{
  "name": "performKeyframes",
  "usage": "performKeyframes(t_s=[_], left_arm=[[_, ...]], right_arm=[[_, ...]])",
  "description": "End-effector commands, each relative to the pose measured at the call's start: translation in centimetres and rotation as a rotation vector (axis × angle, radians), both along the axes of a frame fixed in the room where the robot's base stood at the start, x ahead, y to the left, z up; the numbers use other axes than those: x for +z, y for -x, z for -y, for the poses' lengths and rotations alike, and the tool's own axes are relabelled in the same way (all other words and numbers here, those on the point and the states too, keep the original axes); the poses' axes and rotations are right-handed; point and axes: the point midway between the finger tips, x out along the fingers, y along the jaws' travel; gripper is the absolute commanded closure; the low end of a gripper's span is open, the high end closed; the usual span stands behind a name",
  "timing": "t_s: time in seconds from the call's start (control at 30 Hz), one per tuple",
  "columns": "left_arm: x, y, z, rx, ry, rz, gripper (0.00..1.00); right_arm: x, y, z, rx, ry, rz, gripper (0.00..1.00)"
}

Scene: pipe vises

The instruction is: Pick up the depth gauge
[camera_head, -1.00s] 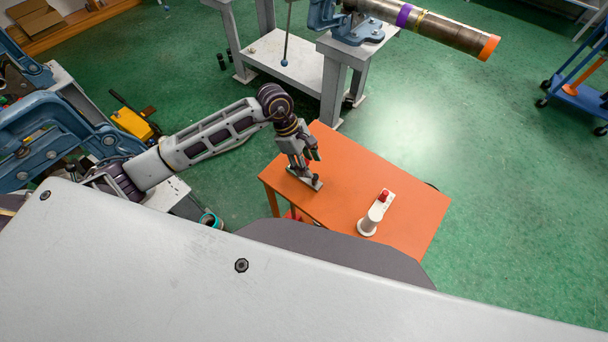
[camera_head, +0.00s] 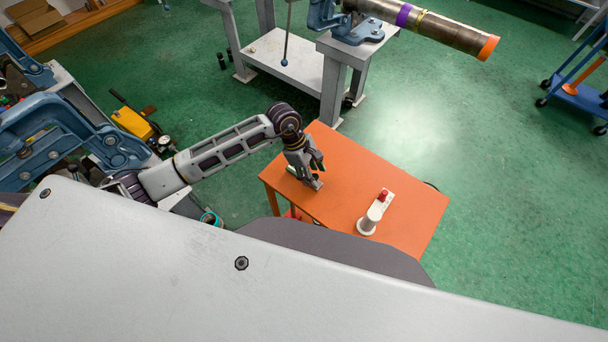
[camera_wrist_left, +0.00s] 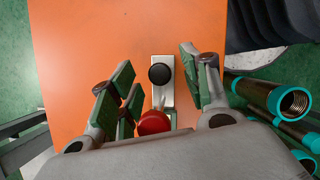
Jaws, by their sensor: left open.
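What I take to be the depth gauge is a small grey metal piece with a black round knob (camera_wrist_left: 160,74) on the orange table. A red round knob (camera_wrist_left: 153,122) shows at its near end in the left wrist view; I cannot tell whether it belongs to the same piece. My left gripper (camera_head: 311,172) is open just above it, and in the left wrist view its green-padded fingers stand to either side with the piece between them. In the head view the gripper hides most of the piece. My right gripper is not in view.
A white stand with a red top (camera_head: 375,212) is on the orange table (camera_head: 345,162), right of the gripper. Pipes with teal ends (camera_wrist_left: 291,104) lie beyond the table's edge. A vise bench (camera_head: 333,75) holding a pipe stands behind. The table's right part is mostly clear.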

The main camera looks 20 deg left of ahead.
Motion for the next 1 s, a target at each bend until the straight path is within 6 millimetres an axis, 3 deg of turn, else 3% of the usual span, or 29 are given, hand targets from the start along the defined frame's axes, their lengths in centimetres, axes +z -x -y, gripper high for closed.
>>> performKeyframes(t_s=[0.2, 0.7, 1.0], left_arm=[[-1.6, 0.1, 0.7, 0.0, 0.001, 0.0, 0.53], [-1.7, 0.1, 0.7, 0.0, 0.0, 0.001, 0.53], [-1.7, 0.1, 0.7, 0.0, 0.0, 0.001, 0.91]], right_arm=[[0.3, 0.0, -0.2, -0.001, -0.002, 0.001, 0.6], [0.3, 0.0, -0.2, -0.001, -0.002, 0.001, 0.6], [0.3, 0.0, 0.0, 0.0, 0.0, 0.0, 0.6]])
